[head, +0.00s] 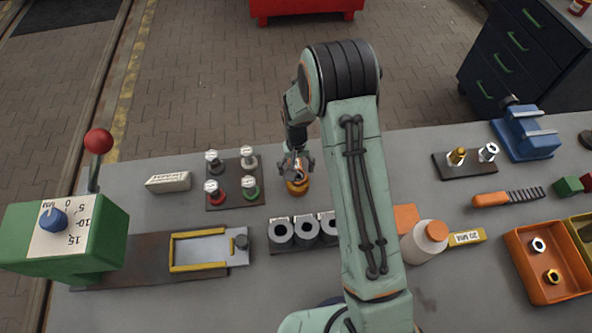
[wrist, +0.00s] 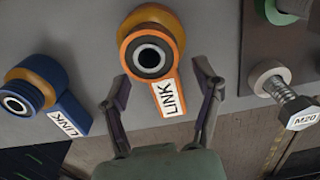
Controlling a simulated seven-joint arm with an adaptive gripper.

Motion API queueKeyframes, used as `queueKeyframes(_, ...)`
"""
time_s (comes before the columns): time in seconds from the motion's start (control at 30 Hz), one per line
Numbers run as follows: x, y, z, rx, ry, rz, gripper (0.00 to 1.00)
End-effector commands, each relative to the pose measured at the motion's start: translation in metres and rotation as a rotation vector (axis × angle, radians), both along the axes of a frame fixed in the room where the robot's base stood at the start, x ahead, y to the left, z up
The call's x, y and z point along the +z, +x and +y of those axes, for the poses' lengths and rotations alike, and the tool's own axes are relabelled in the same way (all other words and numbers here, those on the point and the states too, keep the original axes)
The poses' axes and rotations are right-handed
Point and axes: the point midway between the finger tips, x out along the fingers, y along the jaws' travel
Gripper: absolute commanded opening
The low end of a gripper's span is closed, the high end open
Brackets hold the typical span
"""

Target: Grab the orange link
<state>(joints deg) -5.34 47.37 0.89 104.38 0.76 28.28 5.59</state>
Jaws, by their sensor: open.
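The orange link (wrist: 173,100) lies on the grey bench in the wrist view, with a round dark-centred eye and a bar with a white LINK label. My gripper (wrist: 162,84) is open, with one finger on each side of the link's bar, just below the eye. I cannot tell whether either finger touches it. In the head view my gripper (head: 297,164) is above the orange link (head: 298,188), partly covering it. A blue link (wrist: 66,106) with an orange-edged eye lies to the left in the wrist view; my arm seems to hide it in the head view.
A dark plate with several upright bolts (head: 235,178) stands close left of my gripper. A block with grey rings (head: 281,234) is in front. A white bottle (head: 424,243) and an orange tray (head: 513,240) are on the right. A green lever box (head: 90,245) stands at far left.

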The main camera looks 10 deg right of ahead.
Motion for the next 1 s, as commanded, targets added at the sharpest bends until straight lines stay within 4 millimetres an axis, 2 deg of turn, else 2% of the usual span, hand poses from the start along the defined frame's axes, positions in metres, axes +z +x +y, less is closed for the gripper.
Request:
queueKeyframes(0.1,-0.0102,-0.0005,0.0,0.0,0.0,0.002,0.65)
queueKeyframes(0.37,-0.0123,0.0,0.0,0.0,0.0,-0.001,0.65)
queueKeyframes(0.4,-0.0122,0.0,0.0,0.0,0.0,-0.001,0.59)
queueKeyframes(0.6,-0.0122,-0.0003,0.0,0.0,0.0,0.0,0.0)
queueKeyframes(1.0,-0.008,-0.0002,0.0,0.0,0.0,0.001,0.0)
